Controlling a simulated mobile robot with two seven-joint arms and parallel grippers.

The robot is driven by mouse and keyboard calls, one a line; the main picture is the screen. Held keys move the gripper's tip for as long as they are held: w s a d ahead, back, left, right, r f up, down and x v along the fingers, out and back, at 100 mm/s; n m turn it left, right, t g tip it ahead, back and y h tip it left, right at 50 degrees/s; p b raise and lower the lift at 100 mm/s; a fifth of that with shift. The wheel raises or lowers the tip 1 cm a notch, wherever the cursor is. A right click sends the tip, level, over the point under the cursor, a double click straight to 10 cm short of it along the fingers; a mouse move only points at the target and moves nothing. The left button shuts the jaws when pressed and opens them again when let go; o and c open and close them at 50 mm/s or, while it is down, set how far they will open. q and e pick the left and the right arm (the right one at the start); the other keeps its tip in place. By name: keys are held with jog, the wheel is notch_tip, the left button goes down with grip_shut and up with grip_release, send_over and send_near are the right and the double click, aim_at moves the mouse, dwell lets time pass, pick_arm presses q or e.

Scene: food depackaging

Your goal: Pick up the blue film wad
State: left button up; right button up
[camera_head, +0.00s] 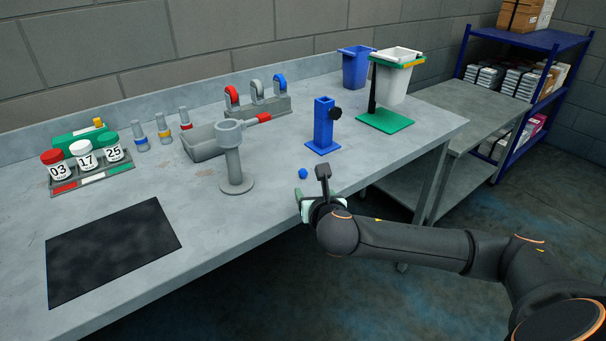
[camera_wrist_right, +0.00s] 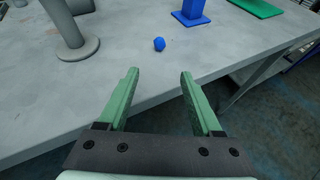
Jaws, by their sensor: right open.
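The blue film wad (camera_head: 303,173) is a small blue ball lying on the grey table near its front edge. It also shows in the right wrist view (camera_wrist_right: 159,44), ahead of the fingers and roughly between their lines. My right gripper (camera_head: 312,190) is at the table's front edge, just short of the wad. In the right wrist view its two green fingers (camera_wrist_right: 158,74) are apart with nothing between them. My left gripper is not in view.
A grey post on a round base (camera_head: 236,184) stands left of the wad. A blue stand (camera_head: 323,146) is behind it. A green base (camera_head: 386,121) with a white bin (camera_head: 396,86) is farther right. A black mat (camera_head: 110,250) lies at left. Table around the wad is clear.

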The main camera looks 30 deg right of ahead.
send_near(304, 174)
jog(key=x, duration=0.4)
jog(key=shift+d+f, duration=0.25)
jog(key=shift+f, duration=0.05)
jog(key=shift+w+a+r+x, duration=0.1)
jog(key=shift+x, duration=1)
jog(key=shift+w+a+r+x, duration=0.1)
jog(key=shift+a+x, duration=0.05)
jog(key=shift+x, duration=0.9)
jog(key=shift+w+d+f, duration=0.2)
jog(key=shift+w+f, duration=0.05)
jog(key=shift+w, duration=0.2)
grip_shut()
